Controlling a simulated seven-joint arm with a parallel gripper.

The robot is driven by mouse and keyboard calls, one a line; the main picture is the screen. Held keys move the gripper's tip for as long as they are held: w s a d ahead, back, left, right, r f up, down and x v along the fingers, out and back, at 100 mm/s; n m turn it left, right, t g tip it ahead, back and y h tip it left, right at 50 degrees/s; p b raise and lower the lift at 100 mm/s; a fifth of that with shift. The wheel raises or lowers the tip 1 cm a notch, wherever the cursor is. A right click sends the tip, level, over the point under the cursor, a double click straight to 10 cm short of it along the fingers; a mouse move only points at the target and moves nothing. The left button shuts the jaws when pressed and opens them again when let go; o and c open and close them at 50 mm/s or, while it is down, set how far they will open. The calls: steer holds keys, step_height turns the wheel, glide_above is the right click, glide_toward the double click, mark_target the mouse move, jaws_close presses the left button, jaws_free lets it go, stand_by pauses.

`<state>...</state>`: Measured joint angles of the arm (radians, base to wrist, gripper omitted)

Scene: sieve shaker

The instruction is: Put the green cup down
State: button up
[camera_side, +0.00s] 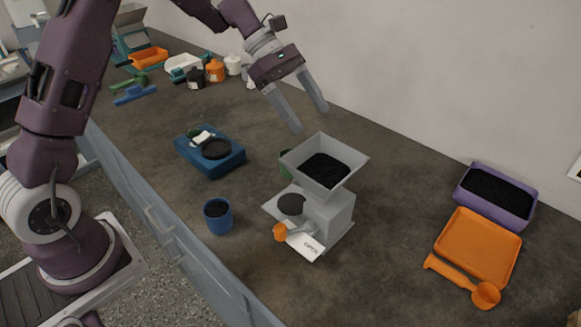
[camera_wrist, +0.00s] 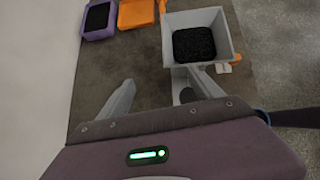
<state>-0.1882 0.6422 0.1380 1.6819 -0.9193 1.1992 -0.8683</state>
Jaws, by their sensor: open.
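A green object, probably the green cup (camera_side: 285,167), shows only as a thin strip at the left behind the grey hopper in the side view; most of it is hidden. It stands low, near the table. My gripper (camera_side: 311,119) is open and empty, its fingers spread in the air above and behind the hopper. In the wrist view my gripper (camera_wrist: 163,80) also shows two spread fingers with nothing between them. I cannot make out the green cup in the wrist view.
The grey machine's hopper (camera_side: 350,168) holds black grains, close to my fingers. A blue cup (camera_side: 218,221) and a blue scale (camera_side: 222,167) stand left of it. A purple bin (camera_side: 514,213), orange tray (camera_side: 470,250) and orange scoop (camera_side: 486,294) lie right. The wall is behind.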

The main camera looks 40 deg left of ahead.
steer(key=w+a+f+m+g+y, duration=0.1)
steer(key=w+a+f+y, duration=0.15)
steer(key=a+y, duration=0.5)
steer(key=shift+y, duration=0.65)
steer(key=f, duration=0.5)
steer(key=d+f, duration=0.1)
steer(key=f, duration=0.9)
steer(key=shift+s+d+f, duration=0.25)
steer(key=shift+s, duration=0.1)
jaws_close()
step_height(320, 180, up, 9)
steer(key=s+a+r+m, duration=0.1)
steer(key=s+a, duration=0.6)
steer(key=s, duration=0.3)
steer(key=s+a+m, duration=0.2)
steer(key=s+m, duration=0.2)
steer(key=s, duration=0.8)
steer(key=f, duration=0.6)
steer(key=s+f, duration=0.1)
steer(key=f, duration=0.2)
steer(key=shift+f, duration=0.4)
